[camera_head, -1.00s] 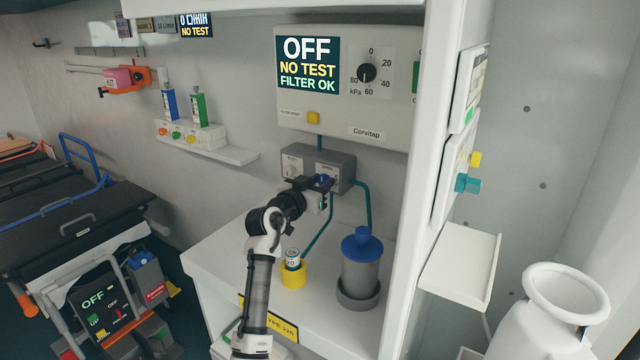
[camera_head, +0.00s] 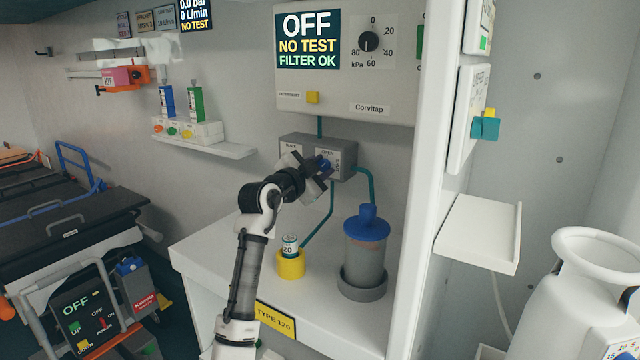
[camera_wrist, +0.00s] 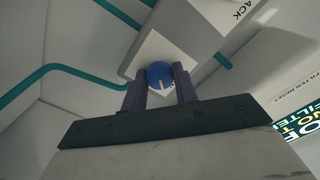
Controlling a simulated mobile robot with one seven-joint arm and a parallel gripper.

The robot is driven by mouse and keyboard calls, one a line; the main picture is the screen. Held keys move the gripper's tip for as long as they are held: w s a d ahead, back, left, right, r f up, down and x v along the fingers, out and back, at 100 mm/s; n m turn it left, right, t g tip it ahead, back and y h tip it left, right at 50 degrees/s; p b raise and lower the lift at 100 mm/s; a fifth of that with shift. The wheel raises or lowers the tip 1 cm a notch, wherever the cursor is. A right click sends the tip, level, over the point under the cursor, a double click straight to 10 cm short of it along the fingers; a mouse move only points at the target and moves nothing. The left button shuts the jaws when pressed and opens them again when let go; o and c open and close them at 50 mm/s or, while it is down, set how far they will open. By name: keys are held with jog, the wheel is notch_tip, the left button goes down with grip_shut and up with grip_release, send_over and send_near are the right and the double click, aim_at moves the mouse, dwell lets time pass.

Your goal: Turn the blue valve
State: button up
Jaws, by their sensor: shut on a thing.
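The blue valve (camera_head: 324,165) is a small round knob on the front of a grey box (camera_head: 345,160) on the wall. My gripper (camera_head: 317,170) is at the box with its fingers around the knob. In the wrist view the blue valve (camera_wrist: 160,75) shows a white line on its face, and my gripper's two fingers (camera_wrist: 160,90) close on it from both sides. In the head view my gripper hides part of the box's front and its labels.
A Corvitap panel (camera_head: 340,105) reading OFF hangs above the box. Teal pipes (camera_head: 365,187) run from the box. Below, a grey canister with a blue lid (camera_head: 366,222) and a yellow cup (camera_head: 291,264) stand on the white counter. A white pillar (camera_head: 428,200) stands to the right.

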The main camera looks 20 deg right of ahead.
jog(key=m+b, duration=0.4)
jog(key=m, duration=0.4)
jog(key=shift+m+b, duration=0.35)
jog(key=shift+m, duration=0.35)
jog(key=o, duration=1)
jog(key=shift+c, duration=0.2)
jog(key=b+v, duration=0.2)
jog(key=v, duration=1.1)
jog(key=shift+s+a, duration=0.25)
jog(key=shift+a, duration=0.05)
